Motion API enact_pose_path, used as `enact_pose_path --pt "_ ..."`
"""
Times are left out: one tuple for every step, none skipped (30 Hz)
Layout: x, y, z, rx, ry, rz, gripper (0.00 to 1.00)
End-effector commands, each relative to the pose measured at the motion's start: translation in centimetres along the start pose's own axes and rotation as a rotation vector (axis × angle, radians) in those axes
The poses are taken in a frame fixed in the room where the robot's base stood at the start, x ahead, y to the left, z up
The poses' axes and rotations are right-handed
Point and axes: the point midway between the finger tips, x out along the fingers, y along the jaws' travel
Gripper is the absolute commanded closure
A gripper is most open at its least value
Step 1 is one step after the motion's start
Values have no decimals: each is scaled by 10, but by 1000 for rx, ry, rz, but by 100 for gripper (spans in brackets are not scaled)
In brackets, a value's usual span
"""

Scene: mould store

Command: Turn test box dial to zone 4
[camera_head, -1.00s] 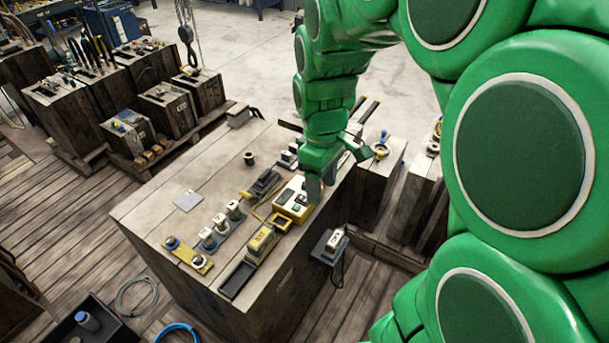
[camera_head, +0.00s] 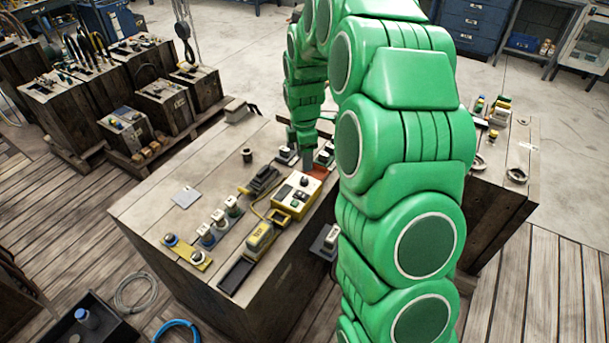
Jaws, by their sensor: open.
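The yellow test box (camera_head: 286,203) with a pale top sits on the wooden bench near its right edge. Its face carries small dark parts, among them a dark round dial (camera_head: 304,182) near its far edge. I cannot read any zone marks or tell where the dial points. My gripper (camera_head: 308,168) is just beyond the box at its far side, pointing down. It is open, and its fingers are small and partly hidden by my green arm. I cannot tell whether it touches anything.
The wooden bench (camera_head: 150,208) also bears a yellow handheld unit (camera_head: 259,236), a black tray (camera_head: 237,275), a yellow plate with round knobs (camera_head: 181,252) and several white-topped parts. A reddish item (camera_head: 318,171) lies beside my gripper. The bench's left side is mostly clear.

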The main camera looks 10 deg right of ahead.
Motion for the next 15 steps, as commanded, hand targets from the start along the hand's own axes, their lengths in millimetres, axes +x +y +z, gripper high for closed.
enact_pose_path --pt "10 8 2 -31 -1 -2 45" --pt "15 12 3 -51 -2 -1 45" --pt "20 18 4 -75 -2 1 45" --pt "23 21 5 -90 -3 3 45" --pt "26 24 6 -105 -4 4 45" --pt "30 28 7 -121 -4 6 45" --pt "32 30 7 -132 -5 7 45" --pt "34 32 8 -140 -5 8 45" --pt "36 34 8 -149 -6 8 45" --pt "37 35 8 -155 -6 9 45" --pt "38 36 9 -158 -7 10 45" --pt "39 37 9 -161 -7 11 45" --pt "40 37 9 -162 -7 11 45" --pt "40 37 9 -163 -7 11 45" --pt "42 37 9 -163 -7 11 45"
